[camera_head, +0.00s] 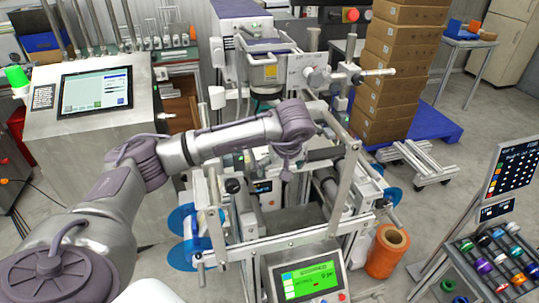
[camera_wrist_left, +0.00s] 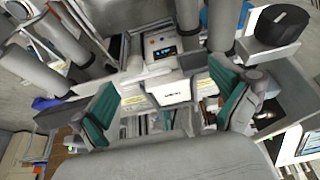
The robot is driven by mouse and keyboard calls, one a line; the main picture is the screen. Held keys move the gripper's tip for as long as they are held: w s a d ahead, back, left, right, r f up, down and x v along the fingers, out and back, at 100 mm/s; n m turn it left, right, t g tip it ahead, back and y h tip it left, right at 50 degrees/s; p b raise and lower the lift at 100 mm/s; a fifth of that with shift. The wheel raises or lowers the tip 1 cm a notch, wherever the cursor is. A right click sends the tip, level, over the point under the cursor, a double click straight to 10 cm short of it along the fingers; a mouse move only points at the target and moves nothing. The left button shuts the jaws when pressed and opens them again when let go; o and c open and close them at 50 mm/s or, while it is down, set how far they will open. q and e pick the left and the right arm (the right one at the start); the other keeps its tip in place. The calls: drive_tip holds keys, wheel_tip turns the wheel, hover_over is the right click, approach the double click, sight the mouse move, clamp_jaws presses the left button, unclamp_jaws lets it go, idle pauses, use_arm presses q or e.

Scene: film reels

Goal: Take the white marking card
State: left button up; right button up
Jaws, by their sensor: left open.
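My left gripper (camera_head: 288,172) hangs over the middle of the machine frame in the head view. In the left wrist view its two green-padded fingers (camera_wrist_left: 168,108) are wide apart, with nothing held between them. Beyond them, a white face with small dark print (camera_wrist_left: 172,92) sits under a unit with a small lit display (camera_wrist_left: 163,52). I cannot tell whether this white face is the marking card or part of the unit. No separate white card is clear in the head view. My right gripper is not in view.
Rollers and metal bars of the machine frame (camera_head: 347,185) stand close around the gripper. Blue reels (camera_head: 181,256) sit at its lower left. A green-screen panel (camera_head: 309,281) is in front. An orange roll (camera_head: 387,250) stands on the floor at right, and stacked cartons (camera_head: 402,60) stand behind.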

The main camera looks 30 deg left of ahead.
sight(273, 172)
use_arm(q)
drive_tip(key=w+a+f+p, duration=0.1)
drive_tip(key=w+a+f, duration=0.1)
drive_tip(key=w+a+f+p, duration=0.1)
drive_tip(key=w+a+f, duration=0.1)
drive_tip(key=w+a, duration=0.1)
drive_tip(key=shift+w+a+f, duration=0.2)
drive_tip(key=shift+a, duration=0.1)
drive_tip(key=shift+a+f, duration=0.1)
drive_tip(key=shift+f, duration=0.2)
drive_tip(key=c, duration=1.1)
drive_tip(key=shift+c, duration=0.2)
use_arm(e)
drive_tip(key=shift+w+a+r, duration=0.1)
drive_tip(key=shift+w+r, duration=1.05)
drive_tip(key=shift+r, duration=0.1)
use_arm(q)
drive_tip(key=shift+r, duration=0.15)
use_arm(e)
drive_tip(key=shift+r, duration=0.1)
